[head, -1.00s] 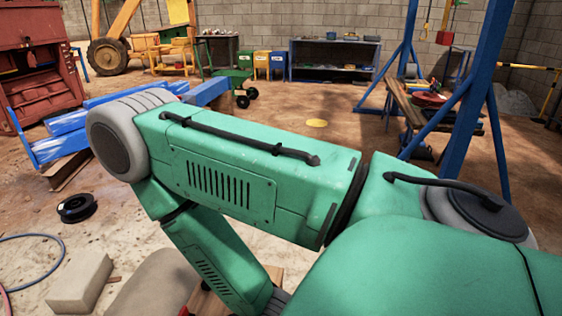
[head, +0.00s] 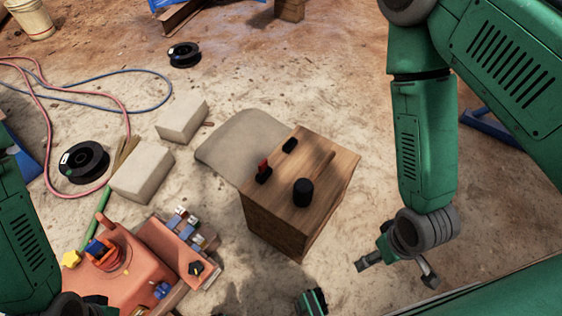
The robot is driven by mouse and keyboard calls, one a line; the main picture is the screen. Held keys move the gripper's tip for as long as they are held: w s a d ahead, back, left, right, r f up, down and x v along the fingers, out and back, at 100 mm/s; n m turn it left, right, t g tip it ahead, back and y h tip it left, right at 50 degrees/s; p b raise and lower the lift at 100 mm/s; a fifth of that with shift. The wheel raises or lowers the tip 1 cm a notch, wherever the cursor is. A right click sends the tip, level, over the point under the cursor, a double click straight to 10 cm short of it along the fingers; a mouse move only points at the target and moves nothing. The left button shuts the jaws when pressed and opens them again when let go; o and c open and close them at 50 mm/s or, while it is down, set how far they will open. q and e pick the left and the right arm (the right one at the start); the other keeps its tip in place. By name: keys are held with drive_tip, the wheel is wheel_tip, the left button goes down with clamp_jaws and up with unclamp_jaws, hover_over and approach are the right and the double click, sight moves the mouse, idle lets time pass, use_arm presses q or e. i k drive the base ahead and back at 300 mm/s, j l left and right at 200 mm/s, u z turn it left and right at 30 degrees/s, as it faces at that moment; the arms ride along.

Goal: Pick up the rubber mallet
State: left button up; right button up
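The rubber mallet (head: 303,192) appears to lie on top of a wooden block (head: 279,221) in the middle of the head view. Its black head is at the near side, and a thin wooden handle seems to run toward the far right, blending with the wood. My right gripper (head: 396,272) hangs to the right of the block and nearer to me, fingers spread and empty, apart from the mallet.
A small red-and-black item (head: 263,172) and a black item (head: 290,145) share the block top. An orange cart (head: 125,270) with tools stands at lower left. Pale blocks (head: 143,172), black spools (head: 84,162) and hoses lie on the floor.

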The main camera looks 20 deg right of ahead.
sight(303, 189)
drive_tip(key=j+z, duration=0.15)
drive_tip(key=z, duration=0.35)
drive_tip(key=j+z, duration=0.15)
drive_tip(key=z, duration=0.3)
drive_tip(key=i+l, duration=0.5)
drive_tip(key=l, duration=0.2)
drive_tip(key=z, duration=0.05)
